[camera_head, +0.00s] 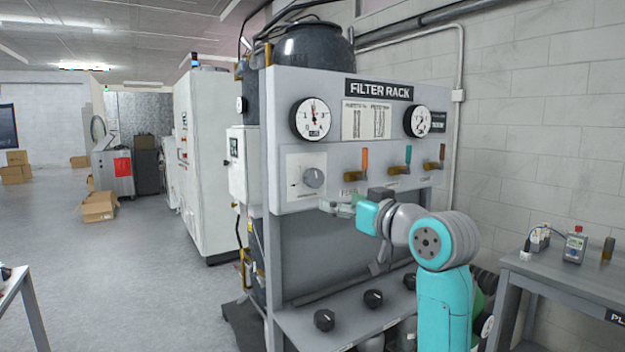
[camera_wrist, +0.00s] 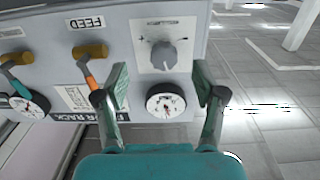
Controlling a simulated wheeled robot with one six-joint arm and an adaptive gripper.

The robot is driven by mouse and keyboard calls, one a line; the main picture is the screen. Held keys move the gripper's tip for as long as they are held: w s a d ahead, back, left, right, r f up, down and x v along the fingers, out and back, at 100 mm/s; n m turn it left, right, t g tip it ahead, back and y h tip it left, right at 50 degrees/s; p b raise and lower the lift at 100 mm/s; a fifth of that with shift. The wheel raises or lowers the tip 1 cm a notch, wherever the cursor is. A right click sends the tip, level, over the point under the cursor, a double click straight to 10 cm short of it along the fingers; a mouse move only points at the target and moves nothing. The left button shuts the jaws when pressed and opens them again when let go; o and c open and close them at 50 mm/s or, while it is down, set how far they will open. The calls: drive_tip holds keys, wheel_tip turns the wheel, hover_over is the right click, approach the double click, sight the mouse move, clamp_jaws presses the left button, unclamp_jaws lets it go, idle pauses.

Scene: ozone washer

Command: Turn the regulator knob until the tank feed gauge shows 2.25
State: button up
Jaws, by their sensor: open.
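The grey regulator knob (camera_head: 313,177) sits on a white plate at the lower left of the filter rack's front panel. It also shows in the wrist view (camera_wrist: 164,54), where the panel appears upside down. A round white gauge (camera_head: 314,118) is straight above it; its needle points nearly straight up, between the marks 1 and 3. The exact reading is too small to tell. The gauge also shows in the wrist view (camera_wrist: 166,102). My gripper (camera_head: 338,205) is open and empty, below and right of the knob in the head view. In the wrist view its fingers (camera_wrist: 160,82) are wide apart, with the knob beyond them.
A second gauge (camera_head: 417,121) is at the panel's right. Several valve levers, including an orange one (camera_head: 365,160), stick out right of the knob. Black knobs (camera_head: 373,298) stand on the lower shelf. A grey table (camera_head: 575,284) is at right; open floor lies left.

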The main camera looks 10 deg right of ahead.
sight(317, 178)
drive_tip(key=shift+n, duration=0.3)
drive_tip(key=w+a+r, duration=0.1)
drive_tip(key=w, duration=0.2)
drive_tip(key=w+a+r, duration=0.1)
drive_tip(key=w, duration=0.2)
drive_tip(key=w+a+r, duration=0.1)
drive_tip(key=w, duration=0.3)
drive_tip(key=shift+a+r, duration=0.2)
drive_tip(key=shift+a, duration=0.05)
drive_tip(key=c, duration=1.2)
